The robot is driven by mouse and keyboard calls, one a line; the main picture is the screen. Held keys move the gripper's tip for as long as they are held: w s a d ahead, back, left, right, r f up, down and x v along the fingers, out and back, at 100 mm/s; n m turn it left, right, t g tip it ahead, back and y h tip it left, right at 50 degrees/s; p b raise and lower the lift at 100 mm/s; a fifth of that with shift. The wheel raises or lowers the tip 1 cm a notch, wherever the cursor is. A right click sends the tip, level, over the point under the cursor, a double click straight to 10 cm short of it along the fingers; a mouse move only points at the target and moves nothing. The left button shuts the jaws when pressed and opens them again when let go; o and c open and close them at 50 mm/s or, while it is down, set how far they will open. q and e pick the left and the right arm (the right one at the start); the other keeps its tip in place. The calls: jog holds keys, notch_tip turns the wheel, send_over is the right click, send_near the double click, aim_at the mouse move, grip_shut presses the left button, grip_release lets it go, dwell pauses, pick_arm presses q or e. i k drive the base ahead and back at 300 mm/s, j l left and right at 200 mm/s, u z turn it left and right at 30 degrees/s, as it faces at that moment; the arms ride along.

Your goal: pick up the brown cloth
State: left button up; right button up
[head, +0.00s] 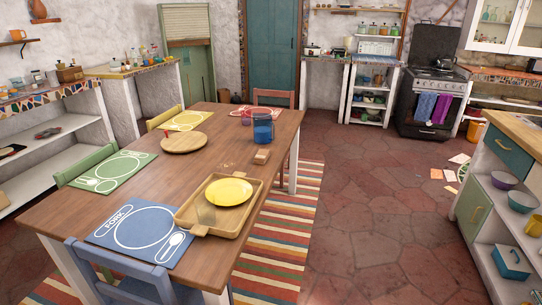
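I cannot make out a cloth that is clearly brown. A blue cloth (426,106) and a purple cloth (441,108) hang on the front of the dark stove (428,70) at the back right. Flat tan and pale pieces (459,158) lie on the floor at the right; I cannot tell whether they are cloth or paper. A small dark reddish item (48,133) lies on the left shelf, too small to identify. Neither of my grippers is in view.
A wooden table (225,140) fills the left middle, with placemats, a tray (185,214) holding a yellow plate (229,191), and a blue pitcher (263,129). Chairs surround it. Open shelves (470,215) with bowls stand at right. The stone floor (370,220) between is clear.

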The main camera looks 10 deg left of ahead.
aim_at(262, 157)
jog(key=i+l+z, duration=0.3)
jog(key=i, duration=0.25)
jog(key=i+z, duration=0.35)
jog(key=i, duration=0.2)
jog(key=i+u, duration=0.2)
jog(key=i, duration=0.2)
jog(key=i+l+u, duration=0.2)
jog(key=i, duration=0.25)
jog(key=i+l+u, duration=0.2)
jog(key=i, duration=0.2)
